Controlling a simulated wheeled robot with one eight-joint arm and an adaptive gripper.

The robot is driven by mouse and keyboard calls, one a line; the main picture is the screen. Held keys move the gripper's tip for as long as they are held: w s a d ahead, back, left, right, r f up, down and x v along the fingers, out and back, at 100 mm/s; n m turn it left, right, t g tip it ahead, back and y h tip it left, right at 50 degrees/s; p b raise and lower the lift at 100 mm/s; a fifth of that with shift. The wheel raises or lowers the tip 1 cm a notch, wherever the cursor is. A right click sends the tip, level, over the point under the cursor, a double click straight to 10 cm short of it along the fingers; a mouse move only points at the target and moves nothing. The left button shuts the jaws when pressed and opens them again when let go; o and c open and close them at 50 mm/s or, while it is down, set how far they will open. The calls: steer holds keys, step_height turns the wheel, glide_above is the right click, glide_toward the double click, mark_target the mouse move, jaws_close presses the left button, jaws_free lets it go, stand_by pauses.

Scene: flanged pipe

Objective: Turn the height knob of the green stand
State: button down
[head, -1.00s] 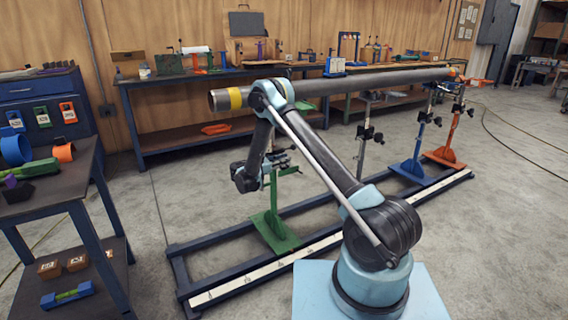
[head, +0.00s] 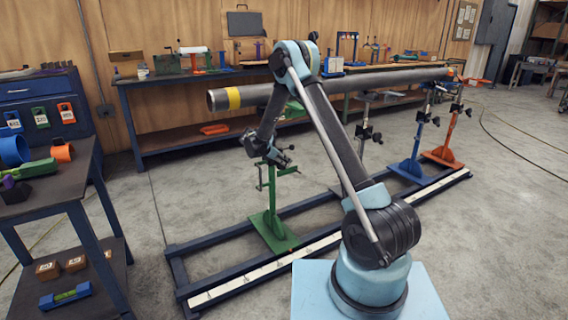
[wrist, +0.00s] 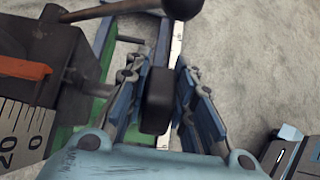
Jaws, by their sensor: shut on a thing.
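The green stand (head: 272,228) stands upright on the blue floor rail, near the left end of the pipe. My gripper (head: 287,158) is at the upper part of this stand, below the pipe. In the wrist view, my gripper (wrist: 157,110) has its fingers on both sides of a dark, rounded block (wrist: 157,98), which looks like the stand's height knob, and is shut on it. A dark bar with a round end (wrist: 180,8) lies just beyond the fingertips. A scale plate with numbers (wrist: 22,125) and an orange pointer (wrist: 24,68) are at the left.
The long grey pipe (head: 370,81) with a yellow band runs above the stands. Blue (head: 412,165) and orange (head: 443,153) stands are farther right on the rail (head: 330,222). A tool table (head: 50,195) is at the left; the floor between it and the rail is clear.

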steer(key=shift+w+d+f+g+y, duration=0.15)
steer(key=shift+g+y, duration=0.15)
steer(key=shift+y, duration=0.2)
steer(key=shift+w+g+y, duration=0.1)
steer(key=shift+g+y, duration=0.2)
steer(key=shift+y, duration=0.2)
steer(key=c, duration=1.4)
jaws_free()
steer(key=shift+f, duration=0.1)
steer(key=shift+o, duration=0.2)
steer(key=shift+s, duration=0.1)
steer(key=shift+v, duration=3.6)
